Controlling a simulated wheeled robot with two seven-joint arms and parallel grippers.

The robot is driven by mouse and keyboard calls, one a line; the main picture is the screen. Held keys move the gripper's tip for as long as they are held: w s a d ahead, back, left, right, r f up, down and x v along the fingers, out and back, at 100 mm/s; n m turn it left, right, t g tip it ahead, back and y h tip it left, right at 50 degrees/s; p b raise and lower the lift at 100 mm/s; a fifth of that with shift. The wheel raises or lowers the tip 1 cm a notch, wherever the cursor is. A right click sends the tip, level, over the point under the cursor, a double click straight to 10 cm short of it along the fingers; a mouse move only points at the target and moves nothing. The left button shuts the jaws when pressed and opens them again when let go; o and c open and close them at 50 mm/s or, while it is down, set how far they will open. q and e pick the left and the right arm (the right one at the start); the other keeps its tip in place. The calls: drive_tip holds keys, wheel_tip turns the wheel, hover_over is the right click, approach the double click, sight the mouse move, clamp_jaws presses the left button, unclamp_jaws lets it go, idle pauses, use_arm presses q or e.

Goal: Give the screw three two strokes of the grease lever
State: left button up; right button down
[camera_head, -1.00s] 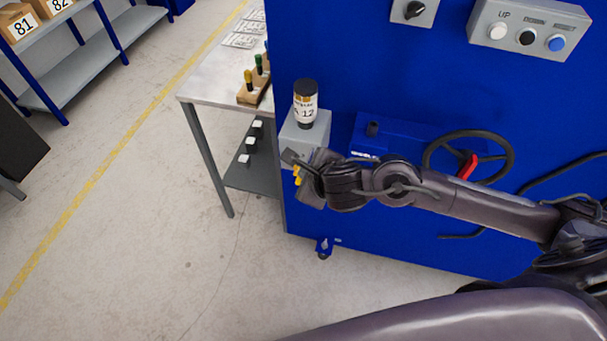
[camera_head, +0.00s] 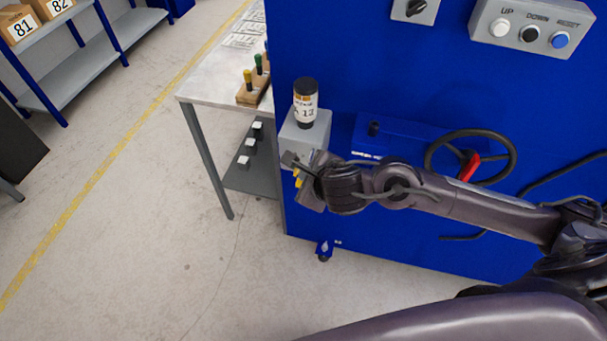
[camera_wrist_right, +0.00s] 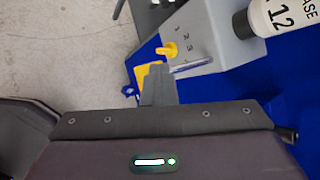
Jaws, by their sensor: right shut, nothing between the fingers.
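The grey grease box (camera_head: 318,135) is fixed to the blue machine's side, with an upright black-and-white grease cartridge (camera_head: 304,108) on top. A metal rod (camera_wrist_right: 190,65) shows below the numbers, and a yellow part (camera_wrist_right: 143,73), seemingly the lever's grip, is partly hidden by my fingers. My right gripper (camera_head: 290,160) is shut and empty, close in front of the box; it also shows in the wrist view (camera_wrist_right: 154,72). Contact with the yellow part is unclear. My left gripper is out of view.
A black handwheel (camera_head: 470,158) with a red grip sits right of the box. A button panel (camera_head: 530,25) is above. A table (camera_head: 205,88) with colored-handled tools (camera_head: 255,85) stands to the left. The floor at left is open.

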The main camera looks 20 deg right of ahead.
drive_tip(key=shift+f, duration=0.2)
drive_tip(key=shift+r, duration=0.1)
idle(0.5)
drive_tip(key=shift+r+p, duration=1.3)
drive_tip(key=shift+r, duration=0.35)
drive_tip(key=shift+r, duration=0.15)
wheel_tip(320, 180, up, 5)
drive_tip(key=p, duration=0.4)
